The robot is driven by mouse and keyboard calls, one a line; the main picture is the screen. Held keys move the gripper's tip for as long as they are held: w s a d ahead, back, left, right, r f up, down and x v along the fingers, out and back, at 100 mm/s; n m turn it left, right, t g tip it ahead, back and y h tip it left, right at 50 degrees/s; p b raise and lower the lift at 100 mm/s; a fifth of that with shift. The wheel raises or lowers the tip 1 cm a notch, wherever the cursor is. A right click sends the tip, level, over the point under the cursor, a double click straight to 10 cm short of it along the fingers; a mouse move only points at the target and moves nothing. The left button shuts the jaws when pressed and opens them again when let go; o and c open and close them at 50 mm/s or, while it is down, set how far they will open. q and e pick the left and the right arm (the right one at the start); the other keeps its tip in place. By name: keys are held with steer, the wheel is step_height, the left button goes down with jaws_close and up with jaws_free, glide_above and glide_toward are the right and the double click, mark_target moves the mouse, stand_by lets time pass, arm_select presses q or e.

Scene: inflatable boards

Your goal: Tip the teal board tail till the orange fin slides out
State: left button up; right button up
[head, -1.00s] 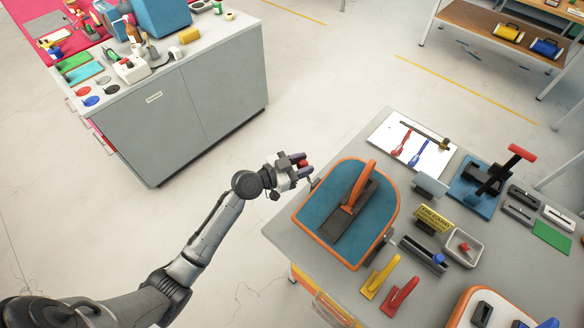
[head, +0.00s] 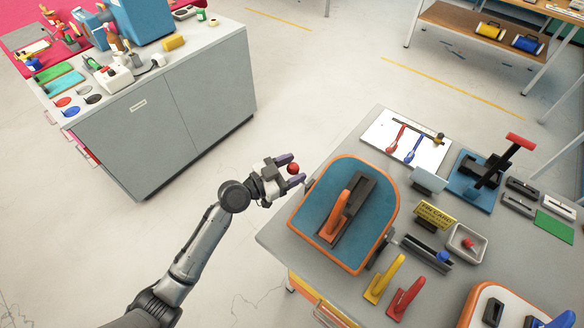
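The teal board tail (head: 318,207) with an orange rim lies on the grey bench near its left edge. A dark fin box (head: 363,191) runs along its middle. The orange fin (head: 340,213) stands in the box toward its lower-left end. My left gripper (head: 292,171) is just left of the board's upper-left edge. Its purple fingers are spread to either side of a small red knob (head: 293,169), with a gap visible. What the knob joins to is unclear. My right gripper is not in view.
On the bench (head: 292,259) are a yellow fin (head: 384,280), a red fin (head: 405,298), a yellow card (head: 436,215), a grey tray (head: 467,244) and a blue clamp stand (head: 470,184). A grey cabinet (head: 180,120) stands behind left. Floor between is clear.

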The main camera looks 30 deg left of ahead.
arm_select(q)
steer(key=shift+s+a, duration=0.3)
steer(key=shift+s, duration=0.15)
steer(key=b+v, duration=0.2)
steer(key=v, duration=1)
steer(key=shift+s+a, duration=0.15)
steer(key=shift+s, duration=0.1)
